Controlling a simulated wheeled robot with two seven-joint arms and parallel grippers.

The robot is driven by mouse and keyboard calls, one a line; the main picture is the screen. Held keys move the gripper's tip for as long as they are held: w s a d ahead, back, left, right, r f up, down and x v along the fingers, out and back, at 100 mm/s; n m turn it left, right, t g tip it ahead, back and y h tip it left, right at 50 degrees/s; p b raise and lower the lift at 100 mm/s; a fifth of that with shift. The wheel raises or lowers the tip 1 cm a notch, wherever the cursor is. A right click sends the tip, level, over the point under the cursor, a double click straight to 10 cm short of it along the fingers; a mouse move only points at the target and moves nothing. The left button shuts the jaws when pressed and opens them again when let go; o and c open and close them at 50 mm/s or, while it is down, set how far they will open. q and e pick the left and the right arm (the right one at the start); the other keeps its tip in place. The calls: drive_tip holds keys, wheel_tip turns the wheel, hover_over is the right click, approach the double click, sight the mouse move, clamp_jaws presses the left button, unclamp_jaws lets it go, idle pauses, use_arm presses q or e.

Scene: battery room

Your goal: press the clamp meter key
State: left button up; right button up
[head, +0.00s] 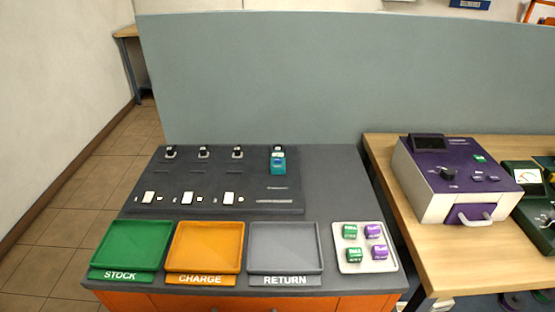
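A light key plate (346,264) lies at the right end of the grey bench top. It bears two green keys, one at the upper left (350,231) and one at the lower left (354,255), and two purple keys, one at the upper right (373,231) and one at the lower right (380,251). Their white lettering is too small to read, so I cannot tell which is the clamp meter key. Neither of my grippers is in view.
Green STOCK (100,261), orange CHARGE (176,261) and grey RETURN (255,262) trays stand empty left of the plate. Behind them a dark rack (185,180) holds a teal item (278,163). A purple device (455,170) and a green meter (523,176) stand on the wooden table (395,190).

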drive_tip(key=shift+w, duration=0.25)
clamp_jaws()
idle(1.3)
